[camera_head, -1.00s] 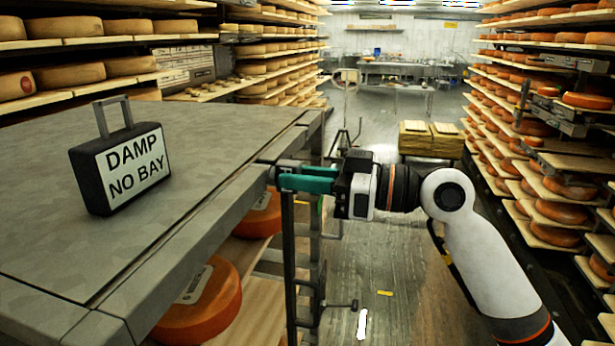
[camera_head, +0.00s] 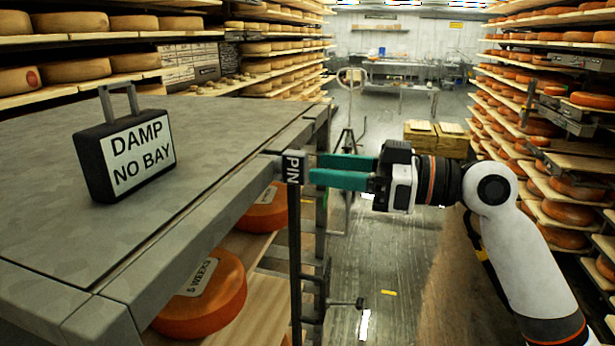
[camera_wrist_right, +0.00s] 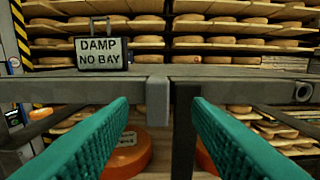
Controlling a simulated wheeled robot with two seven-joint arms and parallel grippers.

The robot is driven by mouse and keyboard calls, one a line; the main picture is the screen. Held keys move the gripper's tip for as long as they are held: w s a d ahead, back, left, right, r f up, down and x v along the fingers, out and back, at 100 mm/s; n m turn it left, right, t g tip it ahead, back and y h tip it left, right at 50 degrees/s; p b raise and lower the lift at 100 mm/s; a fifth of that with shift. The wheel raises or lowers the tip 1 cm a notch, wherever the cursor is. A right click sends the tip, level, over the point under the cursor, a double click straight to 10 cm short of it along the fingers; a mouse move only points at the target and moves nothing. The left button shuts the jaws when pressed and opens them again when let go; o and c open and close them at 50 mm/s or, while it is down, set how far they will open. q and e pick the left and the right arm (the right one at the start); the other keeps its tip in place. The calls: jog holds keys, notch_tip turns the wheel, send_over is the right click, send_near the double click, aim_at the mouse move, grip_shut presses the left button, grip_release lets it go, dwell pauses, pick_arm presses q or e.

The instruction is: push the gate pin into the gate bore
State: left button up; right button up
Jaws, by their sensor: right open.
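The gate pin, a dark block labelled PIN (camera_head: 292,167), sits at the table edge by the top of a dark upright frame. My right gripper (camera_head: 316,170) has teal fingers and is open just right of the pin, with a small gap. In the right wrist view, a grey block (camera_wrist_right: 157,98), seemingly the pin's end, shows between the two spread fingers (camera_wrist_right: 160,104), beside a dark post (camera_wrist_right: 184,130). My left gripper is out of view.
The grey table (camera_head: 215,130) carries a black block signed DAMP NO BAY (camera_head: 125,155). Orange cheese wheels (camera_head: 205,300) lie on a wooden shelf below. Racks of cheese (camera_head: 570,140) line the right side. The aisle floor (camera_head: 400,245) has free room.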

jog(key=b+v, duration=0.2)
jog(key=v, duration=0.6)
jog(key=shift+s+d, duration=0.2)
jog(key=shift+s, duration=0.15)
